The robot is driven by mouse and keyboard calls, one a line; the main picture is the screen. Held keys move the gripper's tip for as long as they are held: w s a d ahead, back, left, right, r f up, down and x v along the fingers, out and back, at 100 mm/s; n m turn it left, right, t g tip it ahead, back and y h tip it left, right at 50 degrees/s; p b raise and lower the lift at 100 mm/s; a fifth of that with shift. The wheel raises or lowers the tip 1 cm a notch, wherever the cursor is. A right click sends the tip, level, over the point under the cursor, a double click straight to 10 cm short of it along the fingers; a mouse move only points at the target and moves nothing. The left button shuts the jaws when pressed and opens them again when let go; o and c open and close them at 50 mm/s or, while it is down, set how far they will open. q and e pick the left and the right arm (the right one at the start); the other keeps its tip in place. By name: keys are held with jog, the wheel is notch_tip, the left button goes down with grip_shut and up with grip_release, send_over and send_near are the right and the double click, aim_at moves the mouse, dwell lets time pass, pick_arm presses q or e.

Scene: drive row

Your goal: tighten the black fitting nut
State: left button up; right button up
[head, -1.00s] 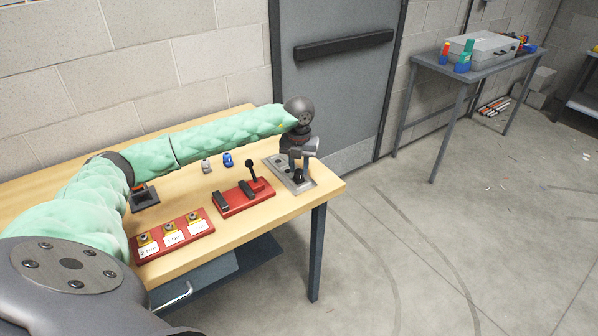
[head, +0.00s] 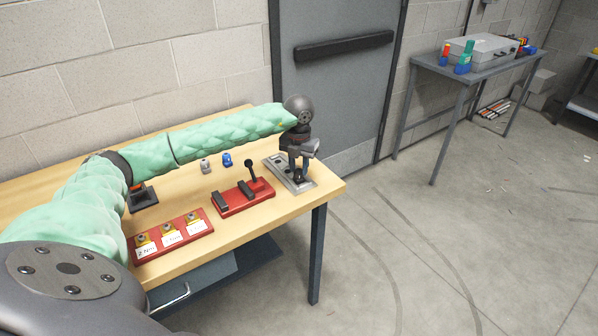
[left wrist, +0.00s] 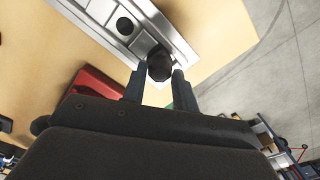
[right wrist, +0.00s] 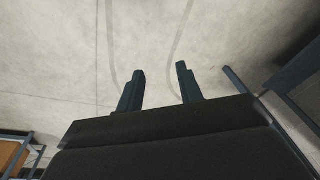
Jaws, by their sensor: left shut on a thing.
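The black fitting nut (left wrist: 160,64) sits on a grey metal fixture plate (left wrist: 96,10) and looks round and dark in the left wrist view. My left gripper (left wrist: 156,84) is shut on it, one finger on each side. In the head view the left gripper (head: 298,174) points down over the fixture plate (head: 278,163) at the right end of the bench, and its fingers largely hide the nut. My right gripper (right wrist: 160,76) is open and empty, with bare floor beyond it; it is out of the head view.
A red base with a black-knobbed lever (head: 248,201) stands left of the fixture. A red tray (head: 190,240) with labelled pieces lies nearer. Two small blue and grey items (head: 227,160) stand behind. A second table (head: 430,66) holds a grey case (head: 480,48).

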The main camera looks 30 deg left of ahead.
aim_at(299, 170)
pick_arm(q)
jog(key=shift+m+b, duration=0.45)
jog(key=shift+m, duration=0.25)
jog(key=shift+m+b, duration=0.55)
jog(key=shift+m, duration=0.35)
jog(key=shift+m+b, duration=0.55)
jog(key=shift+m, duration=0.15)
pick_arm(e)
notch_tip(299, 170, up, 9)
jog(key=s, duration=0.2)
pick_arm(q)
jog(key=shift+m+b, duration=1.65)
jog(key=shift+m, duration=1.25)
jog(key=shift+f+m+b, duration=0.1)
jog(key=shift+m+b, duration=1.35)
jog(key=shift+m, duration=1.25)
jog(key=o, duration=0.4)
jog(key=shift+c, duration=0.2)
jog(key=o, duration=1.2)
pick_arm(e)
jog(key=w+a+f+t+y, duration=0.2)
jog(key=w+a+f, duration=0.1)
jog(key=a+f, duration=0.5)
jog(key=shift+w+a+f+n+t+y, duration=0.15)
jog(key=shift+a+f+n+t+y, duration=0.15)
jog(key=shift+f+n+y, duration=0.15)
pick_arm(q)
jog(key=shift+o, duration=0.2)
jog(key=shift+r, duration=0.25)
